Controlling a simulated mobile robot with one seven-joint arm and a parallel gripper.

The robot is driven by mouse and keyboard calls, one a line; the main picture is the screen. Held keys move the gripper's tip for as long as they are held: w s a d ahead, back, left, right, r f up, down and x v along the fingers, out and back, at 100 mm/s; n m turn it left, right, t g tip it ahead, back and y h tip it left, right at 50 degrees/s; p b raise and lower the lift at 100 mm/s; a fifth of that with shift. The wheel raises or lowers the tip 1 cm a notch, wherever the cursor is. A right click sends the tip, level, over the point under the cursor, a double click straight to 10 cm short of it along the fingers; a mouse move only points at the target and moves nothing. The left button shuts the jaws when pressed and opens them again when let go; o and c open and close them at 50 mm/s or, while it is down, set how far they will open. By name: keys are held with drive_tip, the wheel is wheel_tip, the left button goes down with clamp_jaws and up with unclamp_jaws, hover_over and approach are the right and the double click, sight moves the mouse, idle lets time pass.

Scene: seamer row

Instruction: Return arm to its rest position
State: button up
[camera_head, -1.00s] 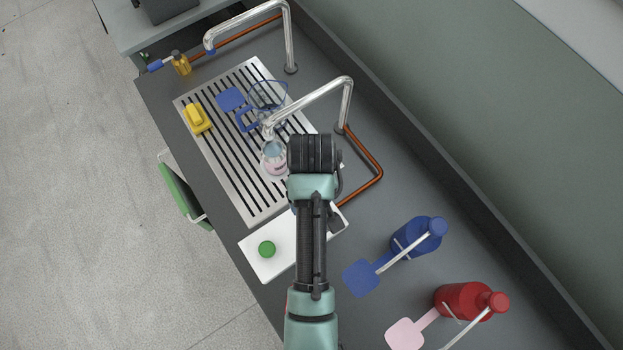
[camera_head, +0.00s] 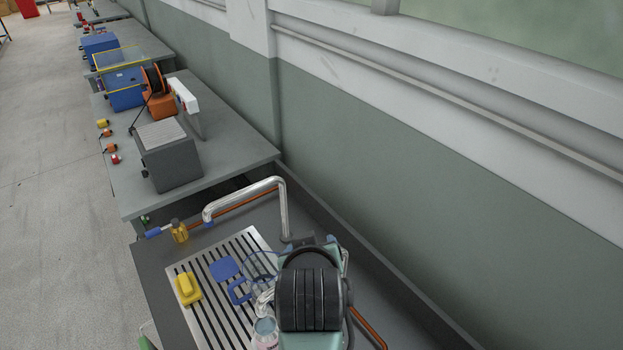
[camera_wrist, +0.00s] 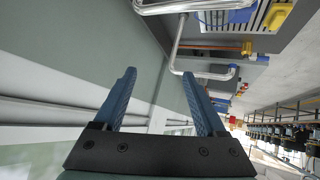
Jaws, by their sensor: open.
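My gripper (camera_wrist: 160,100) shows in the wrist view with its two blue fingers spread apart and nothing between them. Beyond the fingers are the green and white wall and part of the bench. In the head view my arm rises at the lower middle, over the right part of the slatted drain grate (camera_head: 203,268). The fingers are hidden there behind my own arm.
A bent metal tap (camera_head: 283,208) stands just behind my arm. On the grate lie a yellow block (camera_head: 187,288) and a blue paddle-shaped tool (camera_head: 225,268), with a clear jar (camera_head: 265,331) beside my arm. A grey machine box (camera_head: 168,155) stands on the farther bench.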

wheel_tip(320, 180, up, 26)
drive_tip(key=r+m+t+b, duration=0.1)
drive_tip(key=t+b, duration=0.1)
drive_tip(key=t, duration=0.8)
drive_tip(key=s+r+m+t+b, duration=0.1)
drive_tip(key=s+r+t, duration=0.6)
drive_tip(key=s+r, duration=0.6)
wheel_tip(320, 180, up, 4)
drive_tip(key=shift+s+f+m+b, duration=0.15)
drive_tip(key=shift+m+b, duration=0.15)
drive_tip(key=shift+m, duration=0.1)
drive_tip(key=shift+d, duration=0.1)
